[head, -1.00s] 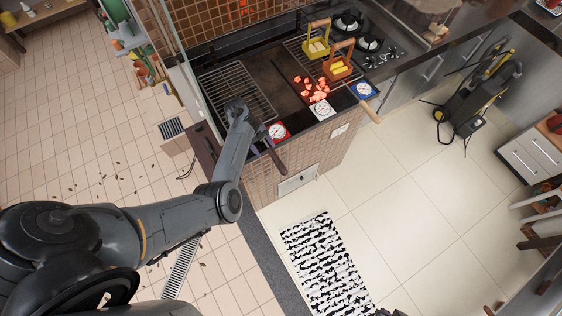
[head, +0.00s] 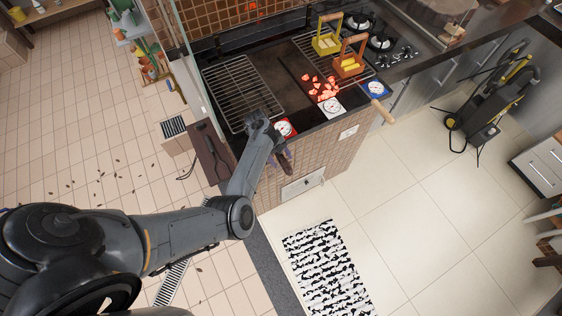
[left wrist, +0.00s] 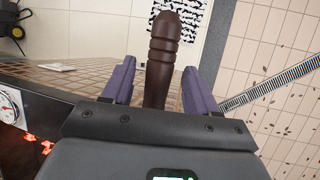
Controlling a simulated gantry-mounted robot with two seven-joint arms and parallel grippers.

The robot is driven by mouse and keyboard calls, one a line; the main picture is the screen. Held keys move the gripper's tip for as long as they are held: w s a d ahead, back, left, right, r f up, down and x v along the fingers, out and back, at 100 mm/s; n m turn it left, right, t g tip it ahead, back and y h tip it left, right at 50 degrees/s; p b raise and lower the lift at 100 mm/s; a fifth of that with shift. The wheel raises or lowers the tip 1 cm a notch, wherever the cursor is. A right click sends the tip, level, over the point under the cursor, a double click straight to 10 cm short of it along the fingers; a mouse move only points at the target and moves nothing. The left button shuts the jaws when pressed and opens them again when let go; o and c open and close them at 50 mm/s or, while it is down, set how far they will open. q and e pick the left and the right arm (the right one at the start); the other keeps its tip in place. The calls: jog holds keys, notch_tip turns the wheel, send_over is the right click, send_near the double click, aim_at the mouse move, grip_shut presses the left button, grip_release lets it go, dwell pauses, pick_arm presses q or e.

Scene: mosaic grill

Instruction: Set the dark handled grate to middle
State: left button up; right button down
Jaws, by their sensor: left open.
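The dark handled grate (head: 240,88) is a wire rack lying over the left part of the grill. Its dark brown handle (head: 288,166) sticks out over the front edge and fills the upper middle of the left wrist view (left wrist: 164,40). My left gripper (head: 279,158) is at this handle. In the left wrist view its two purple fingers (left wrist: 154,82) are spread on either side of the handle, with a gap visible. The handle's inner end is hidden behind the gripper body. My right gripper is not in view.
Glowing coals (head: 322,88) lie in the grill's middle. A second grate with a light wooden handle (head: 381,111) is on the right, bearing a yellow basket (head: 327,44) and an orange basket (head: 349,65). Red (head: 285,128), white (head: 331,105) and blue (head: 376,87) dials line the front.

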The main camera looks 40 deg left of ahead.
pick_arm(q)
jog(key=shift+d+f, duration=0.15)
jog(key=shift+f, duration=0.15)
jog(key=shift+c, duration=0.3)
grip_shut()
jog(key=shift+w+r, duration=0.1)
